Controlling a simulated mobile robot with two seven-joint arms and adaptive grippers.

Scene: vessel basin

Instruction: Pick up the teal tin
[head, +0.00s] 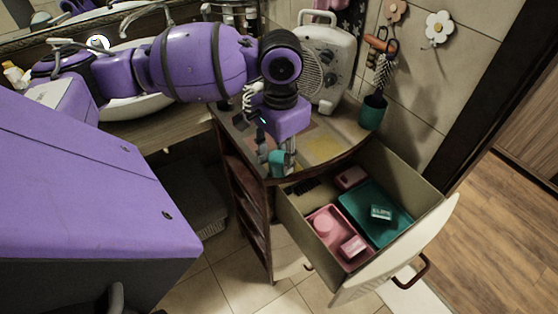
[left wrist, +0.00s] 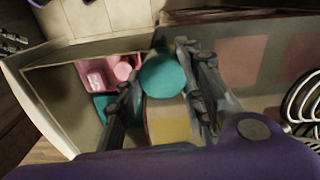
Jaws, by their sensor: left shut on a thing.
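The teal tin (head: 276,163) is at the front edge of the wooden cabinet top in the head view. In the left wrist view it shows as a round teal top (left wrist: 165,77) between the two fingers. My left gripper (head: 283,165) points down from above and is shut on the tin; it also shows in the left wrist view (left wrist: 158,82). The fingers hide part of the tin's sides. I cannot tell whether its base touches the cabinet top. My right gripper is not in view.
An open drawer (head: 438,232) in front holds a pink tray (head: 318,213) and a teal tray (head: 357,205) with small items. A white heater-like appliance (head: 325,62) and a dark teal cup (head: 373,112) stand at the back of the cabinet top. A sink (head: 140,108) is left.

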